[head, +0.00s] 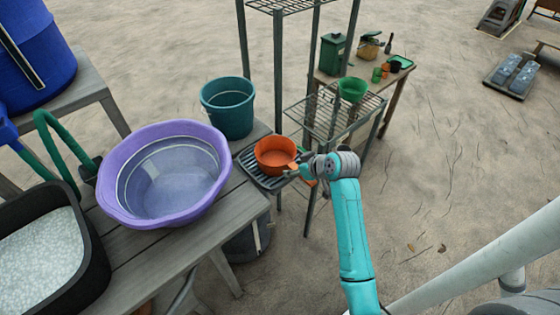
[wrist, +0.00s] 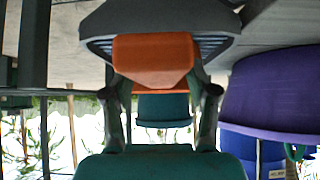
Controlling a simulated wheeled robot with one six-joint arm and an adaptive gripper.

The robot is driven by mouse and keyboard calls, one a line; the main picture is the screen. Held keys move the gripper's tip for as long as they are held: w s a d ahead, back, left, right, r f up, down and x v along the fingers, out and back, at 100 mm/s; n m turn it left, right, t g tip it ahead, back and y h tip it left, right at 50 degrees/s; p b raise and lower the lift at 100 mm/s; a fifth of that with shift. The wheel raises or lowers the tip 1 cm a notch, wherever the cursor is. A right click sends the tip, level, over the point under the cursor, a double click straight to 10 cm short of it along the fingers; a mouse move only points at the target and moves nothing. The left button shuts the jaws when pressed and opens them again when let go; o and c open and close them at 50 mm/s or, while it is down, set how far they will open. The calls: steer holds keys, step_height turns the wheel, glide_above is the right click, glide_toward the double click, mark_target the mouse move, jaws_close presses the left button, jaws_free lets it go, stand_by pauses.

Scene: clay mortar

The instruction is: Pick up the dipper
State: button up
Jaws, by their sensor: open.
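The dipper is an orange round pan (head: 273,150) with a short handle toward my arm. It sits on a dark slatted rack (head: 247,163) at the right end of the wooden table. My gripper (head: 299,167) is at the handle side of the dipper, coming from the right. In the wrist view, which looks upside down, the orange dipper (wrist: 152,60) lies ahead between the two spread fingers of my gripper (wrist: 160,90). The fingers are open; whether either touches the dipper I cannot tell.
A teal bucket (head: 229,108) stands behind the dipper, and a purple basin (head: 121,187) is to the left on the table (head: 226,206). A wire shelf (head: 320,113) with upright posts stands close behind my gripper. Open sandy ground (head: 440,180) lies to the right.

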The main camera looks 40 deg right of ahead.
jaws_close()
